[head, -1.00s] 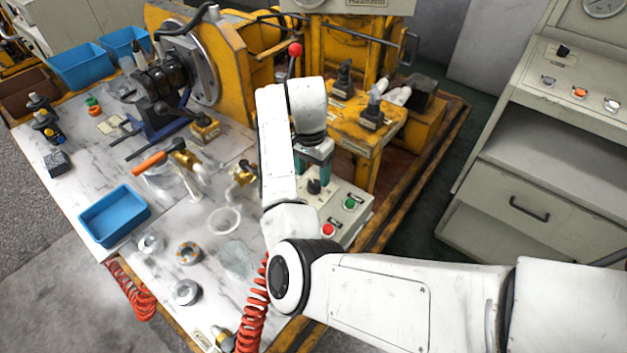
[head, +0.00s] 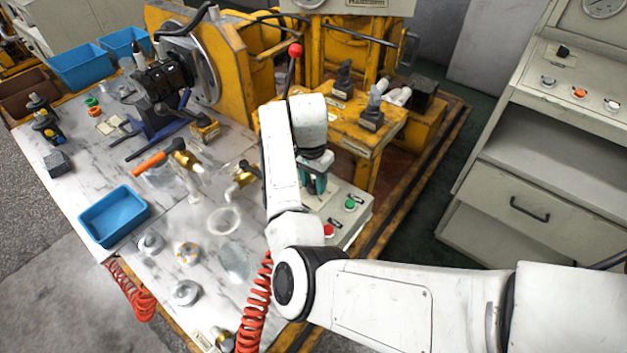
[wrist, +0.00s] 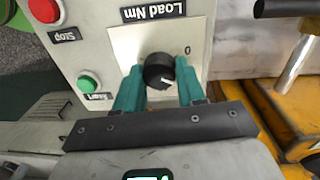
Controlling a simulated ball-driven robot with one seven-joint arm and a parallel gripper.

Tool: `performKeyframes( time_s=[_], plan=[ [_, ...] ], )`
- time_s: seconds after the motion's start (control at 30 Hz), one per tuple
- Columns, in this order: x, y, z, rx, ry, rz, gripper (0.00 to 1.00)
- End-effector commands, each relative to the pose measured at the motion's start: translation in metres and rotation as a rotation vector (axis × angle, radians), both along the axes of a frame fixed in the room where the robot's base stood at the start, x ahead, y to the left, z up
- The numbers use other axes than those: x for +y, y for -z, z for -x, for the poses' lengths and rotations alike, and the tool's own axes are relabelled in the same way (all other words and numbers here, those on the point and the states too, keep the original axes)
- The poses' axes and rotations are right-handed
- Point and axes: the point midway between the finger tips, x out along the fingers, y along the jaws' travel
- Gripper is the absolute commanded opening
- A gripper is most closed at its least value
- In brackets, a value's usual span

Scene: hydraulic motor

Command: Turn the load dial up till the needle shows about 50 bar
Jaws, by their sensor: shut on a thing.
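The load dial (wrist: 159,72) is a black round knob with a white mark on the grey control box, by a panel reading "Load Nm" with a 0. It shows upside down in the wrist view. My gripper (wrist: 157,88) has its two teal fingers on either side of the dial, shut on it. In the head view my gripper (head: 315,188) is over the control box and hides the dial. A round gauge (head: 603,6) is cut off at the top right in the head view; its needle cannot be read.
A green Start button (head: 349,204) and a red Stop button (head: 328,231) are on the same box, close to my gripper. A red-knobbed lever (head: 295,50) stands behind my arm. A blue tray (head: 114,216) and metal parts lie on the table.

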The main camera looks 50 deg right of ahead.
Motion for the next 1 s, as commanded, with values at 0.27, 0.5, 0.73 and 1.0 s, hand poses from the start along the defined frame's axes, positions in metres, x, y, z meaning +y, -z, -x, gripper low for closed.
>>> performKeyframes(
  time_s=[0.27, 0.5, 0.73, 1.0],
  plan=[
    [-0.0001, -0.0005, -0.0002, -0.001, 0.001, 0.000, 0.09],
    [-0.0007, -0.0038, 0.0001, 0.000, 0.133, -0.001, 0.09],
    [-0.0007, -0.0014, 0.0001, 0.000, 0.272, 0.000, 0.09],
    [-0.0006, -0.0004, -0.0002, -0.001, 0.287, 0.000, 0.09]
  ],
)
